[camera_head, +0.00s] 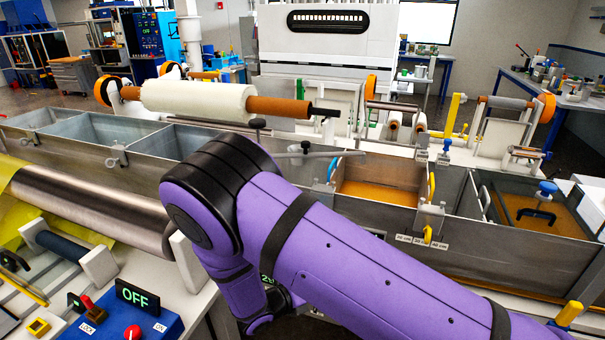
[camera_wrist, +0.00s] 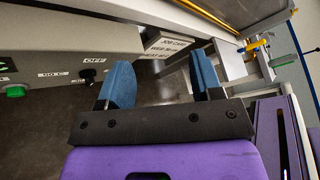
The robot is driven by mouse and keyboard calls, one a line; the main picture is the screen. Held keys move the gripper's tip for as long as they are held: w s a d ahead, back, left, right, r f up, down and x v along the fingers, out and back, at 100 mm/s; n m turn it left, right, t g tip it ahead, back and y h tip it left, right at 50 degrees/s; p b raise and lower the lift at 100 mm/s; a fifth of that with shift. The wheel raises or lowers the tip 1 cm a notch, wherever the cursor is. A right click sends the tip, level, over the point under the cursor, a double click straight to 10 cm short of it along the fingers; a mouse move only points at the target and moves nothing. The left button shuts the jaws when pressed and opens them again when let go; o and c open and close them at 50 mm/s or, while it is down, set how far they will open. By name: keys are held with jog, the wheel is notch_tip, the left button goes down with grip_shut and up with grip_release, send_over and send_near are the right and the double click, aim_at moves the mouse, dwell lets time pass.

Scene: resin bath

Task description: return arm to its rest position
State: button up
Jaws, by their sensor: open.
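My purple arm stretches across the lower middle of the head view, bent at a dark elbow, with its far part pointing down in front of the metal bath (camera_head: 290,165). The gripper itself is hidden in the head view. In the wrist view my gripper (camera_wrist: 165,90) shows two blue fingers standing wide apart, with nothing between them. Behind the fingers is a grey panel (camera_wrist: 60,40) with a green button, a black knob and an "OFF" label.
The bath has several compartments, two with amber liquid (camera_head: 375,190). A blue control box (camera_head: 130,325) with an "OFF" display stands at the lower left, near a large metal roller (camera_head: 90,205). A white roll (camera_head: 195,98) lies above the bath. In the wrist view a metal bracket (camera_wrist: 235,65) is close on the right.

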jog(key=s+d+r+m+g+y, duration=0.1)
jog(key=d+r+m+g+y, duration=0.15)
jog(key=d+r+m, duration=0.6)
jog(key=s+d+r+m+g+y, duration=0.1)
jog(key=d+r+m+g, duration=0.3)
jog(key=r, duration=0.8)
jog(key=s+d+r+m+g+y, duration=0.1)
jog(key=d+r+m+g+y, duration=0.1)
jog(key=d+r+m, duration=0.55)
jog(key=s+d+r+m+t+y, duration=0.2)
jog(key=s+d+r+m+y, duration=0.1)
jog(key=s+r+m, duration=0.5)
jog(key=s+d+r+m+t+y, duration=0.2)
jog(key=s+d+r+m+y, duration=0.1)
jog(key=s+r+m, duration=0.5)
jog(key=s+d+r, duration=0.1)
jog(key=s, duration=0.2)
jog(key=shift+s+d+t+y, duration=0.3)
jog(key=shift+d+t+y, duration=0.05)
